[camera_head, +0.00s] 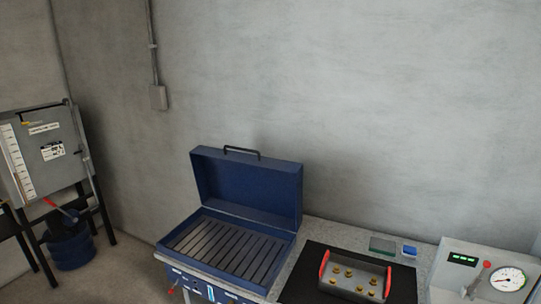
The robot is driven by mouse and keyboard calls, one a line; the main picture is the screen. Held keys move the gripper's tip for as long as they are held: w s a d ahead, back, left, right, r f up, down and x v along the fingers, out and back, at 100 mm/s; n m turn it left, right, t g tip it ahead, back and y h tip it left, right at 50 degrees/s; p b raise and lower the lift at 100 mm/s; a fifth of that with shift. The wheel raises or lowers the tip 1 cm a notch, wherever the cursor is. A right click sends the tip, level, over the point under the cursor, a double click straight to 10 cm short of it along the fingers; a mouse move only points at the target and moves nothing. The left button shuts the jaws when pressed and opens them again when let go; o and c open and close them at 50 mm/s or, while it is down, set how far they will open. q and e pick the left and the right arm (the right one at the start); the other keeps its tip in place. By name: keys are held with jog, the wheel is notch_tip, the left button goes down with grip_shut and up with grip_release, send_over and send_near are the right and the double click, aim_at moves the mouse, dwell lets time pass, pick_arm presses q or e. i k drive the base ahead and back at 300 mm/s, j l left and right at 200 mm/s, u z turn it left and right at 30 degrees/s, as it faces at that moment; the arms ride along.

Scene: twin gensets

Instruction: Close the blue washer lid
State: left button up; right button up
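The blue washer (230,247) stands against the wall in the lower middle of the head view, with a slatted grate inside. Its blue lid (247,187) is open and stands roughly upright at the back of the washer. A dark handle (241,151) sits on the lid's top edge. Neither of my grippers is in view.
Right of the washer, a counter (316,235) holds a black mat (404,281) with a red-handled metal tray (352,276) on it. A gauge panel (487,272) is at far right. A grey tank (50,150) and a blue bucket (72,247) are at left.

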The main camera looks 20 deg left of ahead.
aim_at(269, 191)
jog(key=i+j, duration=0.2)
jog(key=j, duration=0.3)
jog(key=i+j+u, duration=0.1)
jog(key=i+j, duration=0.15)
jog(key=j, duration=0.2)
jog(key=i+j, duration=0.2)
jog(key=j, duration=0.3)
jog(key=i+j+u, duration=0.15)
jog(key=j, duration=0.3)
jog(key=i+j, duration=0.35)
jog(key=j+u, duration=0.05)
jog(key=j, duration=0.05)
